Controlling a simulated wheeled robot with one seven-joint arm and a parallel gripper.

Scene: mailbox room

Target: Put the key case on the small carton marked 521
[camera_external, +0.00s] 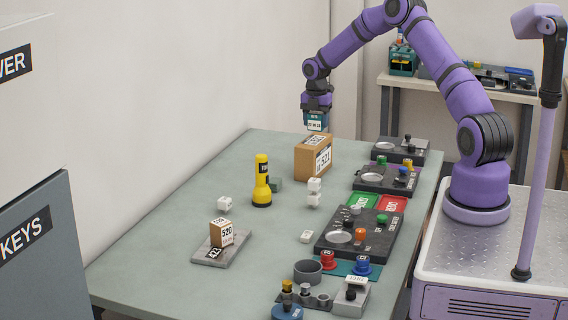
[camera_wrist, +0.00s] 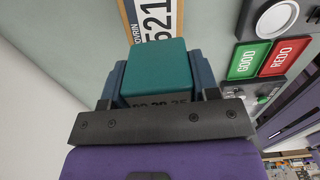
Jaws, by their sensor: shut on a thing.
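My gripper (camera_external: 317,121) is shut on a teal block-like case (camera_wrist: 158,68), which looks like the key case. The brown carton marked 521 (camera_external: 308,165) stands upright on the table, just below my gripper in the external view. A small gap shows between the case and the carton's top. In the wrist view the carton's white 521 label (camera_wrist: 157,18) shows beyond the case; the rest of the carton is mostly hidden.
A smaller carton marked 520 (camera_external: 221,232) sits on a grey plate (camera_external: 237,249). A yellow flashlight (camera_external: 262,185) stands left of the 521 carton, with white cubes (camera_external: 314,192) in front. Green GOOD (camera_external: 364,201) and red REDO (camera_external: 392,204) pads and control panels (camera_external: 377,242) line the right side.

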